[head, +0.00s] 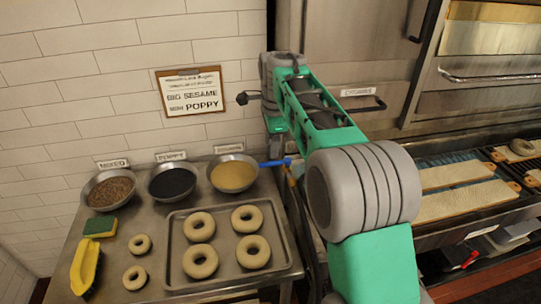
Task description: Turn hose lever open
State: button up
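A small blue handle (276,163), which looks like the hose lever, sticks out at the right end of the steel table, beside the yellow-filled bowl. The hose itself is not clear to see. My arm reaches up and away from me, with its far end above and beyond the blue handle, against the wall. A dark knobbed part shows at that far end. My gripper's fingers cannot be made out, and I cannot tell whether they touch anything.
A tray (171,264) with several bagels lies on the steel table, with two loose bagels to its left. Bowls labelled mixed (109,190) and poppy (171,182) and a yellow-filled bowl (234,175) stand behind. A sponge (100,227) is at left. Bagel boards (464,201) lie right.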

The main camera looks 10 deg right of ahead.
aim_at(271, 163)
jog(key=f, duration=0.4)
jog(key=w+f+p, duration=0.1)
jog(key=f, duration=0.1)
jog(key=shift+w+f, duration=0.1)
jog(key=shift+f, duration=0.25)
grip_shut()
dwell(1.0)
